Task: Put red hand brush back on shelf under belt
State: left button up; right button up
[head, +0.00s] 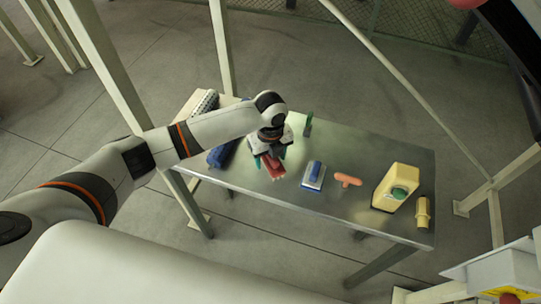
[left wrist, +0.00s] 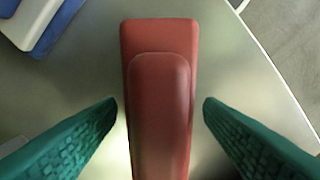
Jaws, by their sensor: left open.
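The red hand brush (left wrist: 160,90) lies on the metal table, its red body filling the middle of the left wrist view. In the head view only a small part of the red brush (head: 276,173) shows below my gripper. My left gripper (left wrist: 160,104) is open, with one green finger on each side of the brush and a visible gap to it on both sides. In the head view my left gripper (head: 268,160) points down over the brush. My right gripper is not in view. I cannot clearly make out a belt.
On the metal table (head: 385,160), a blue and white brush (head: 314,174), an orange T-shaped item (head: 347,179), a yellow container (head: 396,187) and a yellow cylinder (head: 422,212) stand to the right. A green item (head: 308,124) is behind. A blue item (head: 221,155) is left of the gripper.

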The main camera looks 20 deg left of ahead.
pick_arm(q)
jog(key=shift+r, duration=0.1)
notch_tip(320, 180, up, 12)
jog(key=shift+b, duration=0.55)
